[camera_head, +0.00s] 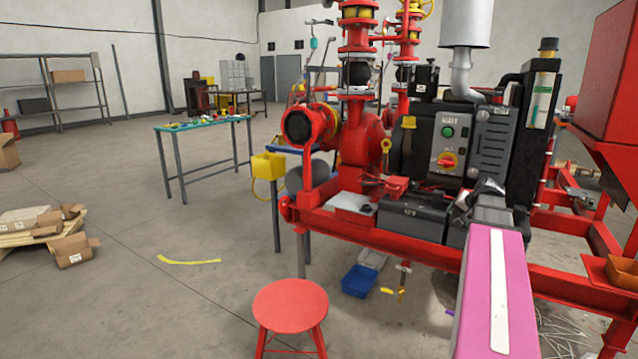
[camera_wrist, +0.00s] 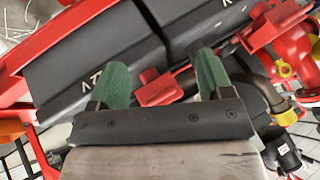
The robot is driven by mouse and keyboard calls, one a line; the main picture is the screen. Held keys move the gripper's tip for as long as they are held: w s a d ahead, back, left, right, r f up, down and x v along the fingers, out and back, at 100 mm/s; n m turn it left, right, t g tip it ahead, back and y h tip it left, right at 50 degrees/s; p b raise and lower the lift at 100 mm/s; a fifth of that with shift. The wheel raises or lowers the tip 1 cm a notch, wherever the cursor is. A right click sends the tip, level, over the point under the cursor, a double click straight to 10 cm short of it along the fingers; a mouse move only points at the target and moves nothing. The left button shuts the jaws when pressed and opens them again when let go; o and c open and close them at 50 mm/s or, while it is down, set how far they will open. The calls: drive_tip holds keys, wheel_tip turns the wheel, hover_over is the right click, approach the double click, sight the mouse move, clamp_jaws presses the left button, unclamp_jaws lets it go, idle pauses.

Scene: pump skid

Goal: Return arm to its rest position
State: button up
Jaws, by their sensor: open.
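My gripper (camera_wrist: 160,76) shows at the middle of the wrist view, with its two green fingers spread apart and nothing between them. A red bracket-like part (camera_wrist: 160,90) appears in the gap behind the fingers; I cannot tell how far off it is. In the head view my pink arm reaches from the bottom right toward the red pump skid (camera_head: 345,222). My wrist ends in front of the black boxes on the skid, and the fingertips are hard to make out there.
The control panel (camera_head: 447,145) and red pump (camera_head: 365,140) stand close behind my wrist. A red stool (camera_head: 290,305) and a blue bin (camera_head: 359,281) are on the floor. A workbench (camera_head: 203,124) and cartons (camera_head: 73,250) stand left. The floor between them is mostly free.

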drive_tip(key=s+a+f+n+g, duration=0.2)
drive_tip(key=s+a+f, duration=0.3)
drive_tip(key=a+f, duration=0.4)
drive_tip(key=s+a+f+n+g, duration=0.2)
drive_tip(key=s+a+f, duration=0.4)
drive_tip(key=a, duration=0.5)
drive_tip(key=s+a+f+n+g+h, duration=0.1)
drive_tip(key=s+a+f+n+g, duration=0.2)
drive_tip(key=s+a+f, duration=0.3)
drive_tip(key=a+f+g, duration=0.1)
drive_tip(key=a+f, duration=0.3)
drive_tip(key=f, duration=0.1)
drive_tip(key=shift+s+f, duration=0.2)
drive_tip(key=shift+f, duration=0.15)
drive_tip(key=shift+a, duration=0.1)
drive_tip(key=shift+c, duration=0.3)
